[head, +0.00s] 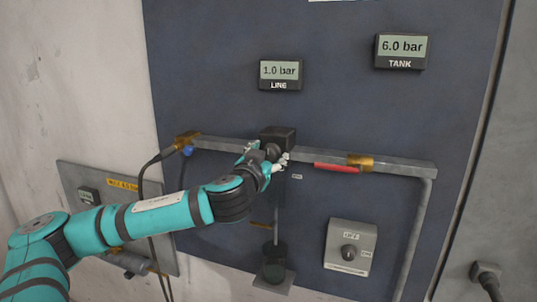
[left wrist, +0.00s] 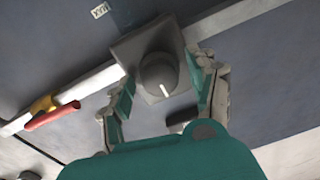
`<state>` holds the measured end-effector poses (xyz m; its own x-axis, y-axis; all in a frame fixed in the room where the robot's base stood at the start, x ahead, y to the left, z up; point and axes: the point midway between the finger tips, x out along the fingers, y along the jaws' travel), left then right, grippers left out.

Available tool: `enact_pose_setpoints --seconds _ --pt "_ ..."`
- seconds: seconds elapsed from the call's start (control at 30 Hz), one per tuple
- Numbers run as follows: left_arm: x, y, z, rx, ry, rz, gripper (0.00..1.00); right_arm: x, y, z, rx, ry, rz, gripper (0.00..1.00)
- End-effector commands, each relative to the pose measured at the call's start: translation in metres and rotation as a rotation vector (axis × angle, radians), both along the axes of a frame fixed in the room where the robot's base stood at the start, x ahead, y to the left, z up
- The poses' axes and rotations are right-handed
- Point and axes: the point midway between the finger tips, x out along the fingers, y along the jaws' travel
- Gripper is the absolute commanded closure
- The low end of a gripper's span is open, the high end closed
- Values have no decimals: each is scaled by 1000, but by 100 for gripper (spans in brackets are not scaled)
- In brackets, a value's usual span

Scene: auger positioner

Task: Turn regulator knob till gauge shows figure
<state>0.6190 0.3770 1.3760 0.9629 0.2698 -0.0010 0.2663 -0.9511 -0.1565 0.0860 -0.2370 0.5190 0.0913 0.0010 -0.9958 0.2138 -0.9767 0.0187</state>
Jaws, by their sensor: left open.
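The regulator knob (left wrist: 161,75) is a dark round knob with a white mark, on a square black regulator block (head: 279,135) set in the grey pipe. The line gauge (head: 280,73) above it reads 1.0 bar. The tank gauge (head: 401,48) at the upper right reads 6.0 bar. My left gripper (head: 266,158) is in front of the knob. In the left wrist view its fingers (left wrist: 160,98) are open, one on each side of the knob, with visible gaps to it. In the head view the gripper partly hides the knob. My right gripper is not in view.
A red-handled valve (head: 337,168) sits on the pipe right of the regulator. A brass fitting (head: 187,140) with a black hose is at the left. A side panel (head: 160,235) is at lower left.

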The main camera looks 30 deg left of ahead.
Motion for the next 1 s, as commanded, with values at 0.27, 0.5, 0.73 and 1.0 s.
enact_pose_setpoints --seconds 0.27,0.5,0.73,1.0 --pt "0 0 0 0 0 0 67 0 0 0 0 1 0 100" --pt "0 0 1 -1 -1 1 92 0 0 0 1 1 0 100" --pt "0 0 1 6 -1 2 92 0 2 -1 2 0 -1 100" --pt "0 0 0 99 21 1 92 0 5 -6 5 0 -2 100"
